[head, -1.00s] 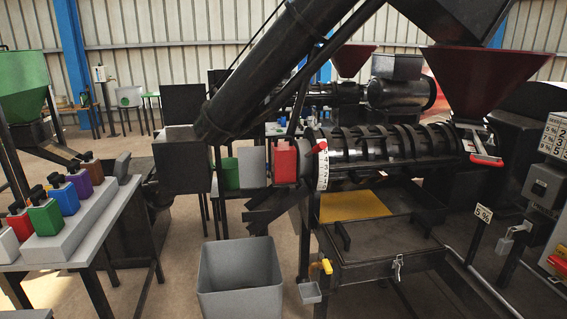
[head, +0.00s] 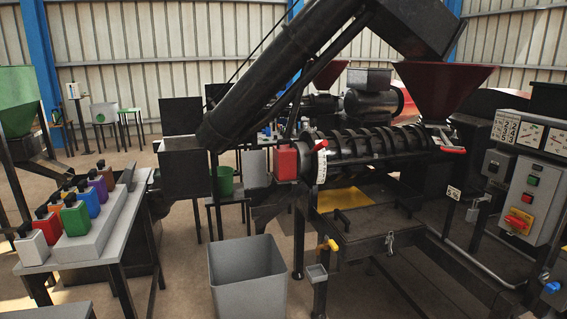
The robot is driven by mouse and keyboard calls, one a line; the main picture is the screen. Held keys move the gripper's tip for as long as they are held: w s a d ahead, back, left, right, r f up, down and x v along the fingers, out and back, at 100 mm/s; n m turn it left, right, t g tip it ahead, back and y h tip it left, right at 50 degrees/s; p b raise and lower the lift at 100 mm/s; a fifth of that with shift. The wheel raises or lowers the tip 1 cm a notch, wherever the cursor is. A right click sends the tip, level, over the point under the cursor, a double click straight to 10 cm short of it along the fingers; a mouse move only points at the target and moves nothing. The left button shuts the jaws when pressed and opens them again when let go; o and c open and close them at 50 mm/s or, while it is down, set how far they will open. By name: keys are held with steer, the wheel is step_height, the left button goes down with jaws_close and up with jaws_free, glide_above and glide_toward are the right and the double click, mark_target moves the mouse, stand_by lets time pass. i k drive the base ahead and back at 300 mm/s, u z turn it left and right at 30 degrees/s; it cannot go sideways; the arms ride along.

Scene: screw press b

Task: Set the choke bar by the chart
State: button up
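The choke bar (head: 321,146) appears to be the short red-tipped bar at the left end of the black screw press barrel (head: 375,146). It stands up and slightly left beside a white ring with scale marks (head: 321,168); the marks are too small to read. The chart (head: 505,128) is a white card with rows of figures above the control box at the right; its figures are not clearly readable. A small white tag (head: 453,192), blurred now, hangs below the barrel's right end. My gripper is not in view.
A grey open bin (head: 247,285) stands on the floor in front of the press. The control box (head: 527,195) has a red-on-yellow switch. A black inclined tube (head: 285,75) crosses above. A yellow-handled valve (head: 329,245) juts out front.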

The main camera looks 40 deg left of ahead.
mark_target(304, 157)
steer(key=k, duration=0.25)
steer(key=u, duration=1.3)
steer(key=i, duration=1)
steer(key=u, duration=0.95)
